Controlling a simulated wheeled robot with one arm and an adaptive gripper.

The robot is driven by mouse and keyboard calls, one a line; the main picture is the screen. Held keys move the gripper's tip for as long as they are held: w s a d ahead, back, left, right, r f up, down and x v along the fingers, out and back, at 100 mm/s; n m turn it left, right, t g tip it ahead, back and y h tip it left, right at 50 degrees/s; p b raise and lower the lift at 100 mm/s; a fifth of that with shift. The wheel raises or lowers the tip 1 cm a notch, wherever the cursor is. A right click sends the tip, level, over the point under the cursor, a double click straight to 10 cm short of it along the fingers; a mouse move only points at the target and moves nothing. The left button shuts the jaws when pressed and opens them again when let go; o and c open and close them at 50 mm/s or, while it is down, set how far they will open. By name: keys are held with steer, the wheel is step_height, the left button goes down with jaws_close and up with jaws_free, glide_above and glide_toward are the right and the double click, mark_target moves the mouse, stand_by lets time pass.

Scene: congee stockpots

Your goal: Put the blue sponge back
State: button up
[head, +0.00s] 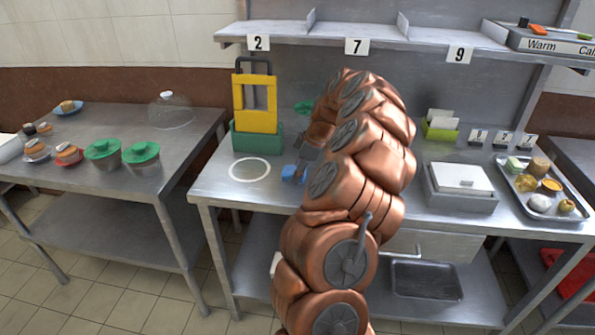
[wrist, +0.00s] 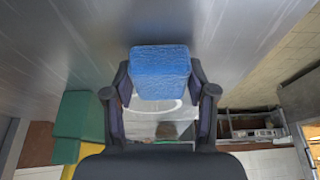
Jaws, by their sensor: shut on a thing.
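The blue sponge (wrist: 160,72) is between the two dark fingers of my gripper (wrist: 160,88) in the wrist view. My gripper is shut on it. In the head view the sponge (head: 293,173) shows as a small blue block at the end of my gripper (head: 297,168), just right of a white ring (head: 250,160) marked on the steel counter. Whether the sponge touches the counter I cannot tell. My copper arm hides much of the counter's middle.
A green holder (head: 258,142) with a yellow piece (head: 255,118) stands behind the ring. A lidded box (head: 462,180) and a tray of food (head: 513,172) are at the right. A numbered shelf (head: 375,33) overhangs the back. A side table (head: 105,190) holds green-lidded pots (head: 103,151).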

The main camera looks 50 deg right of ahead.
steer(key=shift+f, duration=0.2)
steer(key=o, duration=1.1)
steer(key=shift+r, duration=0.1)
steer(key=b+v, duration=0.1)
steer(key=v, duration=1.1)
steer(key=shift+a+r, duration=0.15)
